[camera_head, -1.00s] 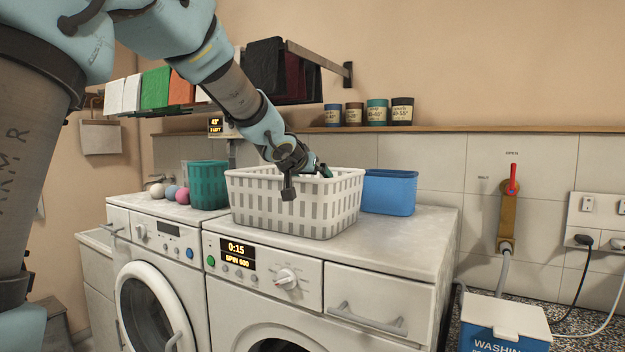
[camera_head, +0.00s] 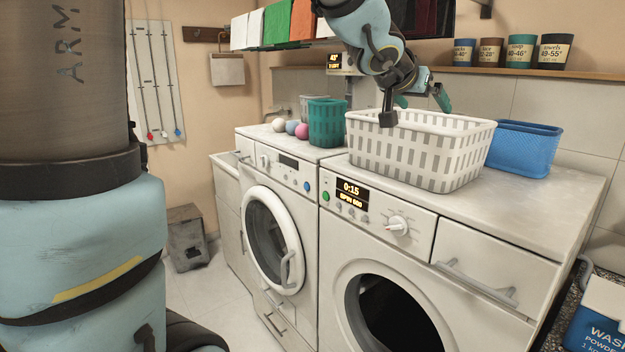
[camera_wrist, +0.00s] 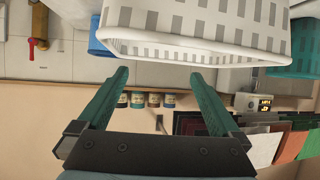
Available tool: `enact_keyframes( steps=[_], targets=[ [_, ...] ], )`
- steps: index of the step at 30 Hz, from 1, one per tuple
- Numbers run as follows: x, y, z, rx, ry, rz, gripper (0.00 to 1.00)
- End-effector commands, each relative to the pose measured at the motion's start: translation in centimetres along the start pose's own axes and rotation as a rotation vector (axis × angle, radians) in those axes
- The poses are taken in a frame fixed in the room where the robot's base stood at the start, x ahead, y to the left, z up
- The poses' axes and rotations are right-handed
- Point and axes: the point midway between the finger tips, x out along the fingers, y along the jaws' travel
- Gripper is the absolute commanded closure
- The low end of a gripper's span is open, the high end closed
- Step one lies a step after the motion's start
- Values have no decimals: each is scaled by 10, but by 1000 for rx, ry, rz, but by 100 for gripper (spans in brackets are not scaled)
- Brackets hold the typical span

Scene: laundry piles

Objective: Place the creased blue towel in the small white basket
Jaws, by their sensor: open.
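A white slotted basket (camera_head: 420,155) stands on top of the right-hand washing machine. Its rim and wall also show large at the top of the wrist view (camera_wrist: 190,50), which looks upside down. My gripper (camera_head: 420,98) is above the basket's back rim, with its teal fingers apart. In the wrist view the two fingers (camera_wrist: 159,77) are spread with nothing between them. I cannot make out a creased blue towel in any view. The bottom of the basket's inside is hidden by its wall.
A blue basket (camera_head: 523,148) stands right of the white one, and a green basket (camera_head: 327,123) with small balls (camera_head: 291,127) stands left. A shelf with several labelled tins (camera_head: 520,50) and a rack of coloured cloths (camera_head: 277,22) are behind. The machine's top (camera_head: 545,195) is clear at front right.

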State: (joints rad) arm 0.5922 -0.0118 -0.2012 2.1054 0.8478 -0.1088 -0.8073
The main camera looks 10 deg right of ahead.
Motion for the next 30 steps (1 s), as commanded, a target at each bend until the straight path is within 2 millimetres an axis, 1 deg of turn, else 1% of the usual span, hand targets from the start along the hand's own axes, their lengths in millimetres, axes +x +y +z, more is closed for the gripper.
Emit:
enact_keyframes(
  steps=[2,4,5,7,8,9,11,12,14,15,17,18,21,24,25,27,30],
  targets=[
    [0,-5,4,-5,-8,-11,0],
    [0,-22,17,-19,-35,-45,0],
    [-1,-32,26,-29,-55,-69,0],
    [-6,-66,56,-63,-120,-141,0],
    [-10,-83,72,-82,-156,-179,0],
    [-18,-107,98,-113,-213,-232,0],
    [-35,-140,141,-165,-311,-309,0],
    [-49,-160,172,-206,-381,-356,0],
    [-74,-182,217,-274,-488,-415,0],
    [-93,-192,247,-322,-559,-446,0],
    [-120,-199,288,-396,-660,-477,0],
    [-137,-200,311,-446,-719,-489,0],
    [-171,-193,356,-555,-836,-495,0],
    [-192,-184,380,-630,-903,-485,0],
    [-195,-182,384,-643,-914,-482,0],
    [-200,-178,390,-663,-929,-477,0],
    [-200,-177,390,-664,-933,-475,0]
  ],
)
